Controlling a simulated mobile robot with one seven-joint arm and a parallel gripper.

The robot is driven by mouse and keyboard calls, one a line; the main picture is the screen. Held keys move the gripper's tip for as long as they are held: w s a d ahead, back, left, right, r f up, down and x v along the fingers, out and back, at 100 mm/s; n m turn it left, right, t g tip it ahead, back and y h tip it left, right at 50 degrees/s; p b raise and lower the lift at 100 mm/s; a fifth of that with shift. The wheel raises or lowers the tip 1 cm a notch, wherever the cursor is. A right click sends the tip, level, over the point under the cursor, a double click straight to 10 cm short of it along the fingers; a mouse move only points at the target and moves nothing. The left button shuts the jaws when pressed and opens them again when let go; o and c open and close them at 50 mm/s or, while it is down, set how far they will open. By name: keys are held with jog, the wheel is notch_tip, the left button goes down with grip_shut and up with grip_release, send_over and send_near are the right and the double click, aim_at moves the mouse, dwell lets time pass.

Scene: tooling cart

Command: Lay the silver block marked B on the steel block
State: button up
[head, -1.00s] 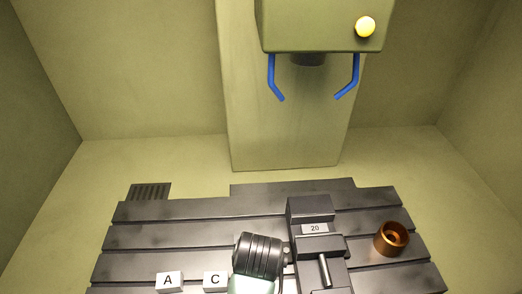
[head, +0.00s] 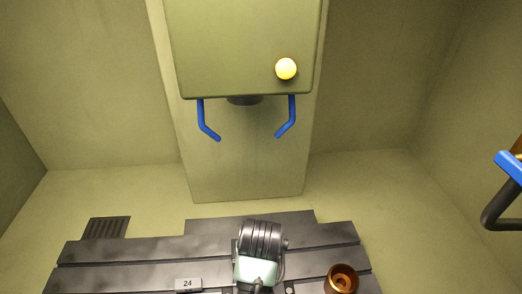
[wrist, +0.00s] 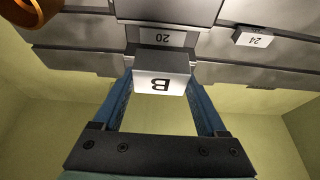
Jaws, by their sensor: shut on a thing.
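The silver block marked B (wrist: 160,84) is between the two blue fingers of my gripper (wrist: 160,76) in the wrist view. The gripper is shut on it, and its B face is towards the wrist camera. Just beyond it in that view is a grey metal piece with a 20 label (wrist: 163,39). I cannot tell for sure whether this is the steel block, or how wide the gap to block B is. In the head view my arm hides the gripper, block B and the 20 piece.
A 24 label (head: 187,284) stands on the dark slotted table (head: 120,252); it also shows in the wrist view (wrist: 254,40). A copper ring (head: 341,279) is right of my arm. The machine head (head: 245,50) with blue nozzles hangs above. A blue-ended handle (head: 510,165) is at far right.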

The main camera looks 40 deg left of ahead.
jog(key=shift+s+f, duration=0.1)
jog(key=shift+f, duration=0.7)
jog(key=shift+f+p, duration=0.35)
jog(key=shift+f, duration=1.45)
jog(key=o, duration=1.5)
jog(key=shift+f, duration=0.15)
jog(key=shift+o, duration=0.2)
jog(key=b+v, duration=0.1)
jog(key=v, duration=1.1)
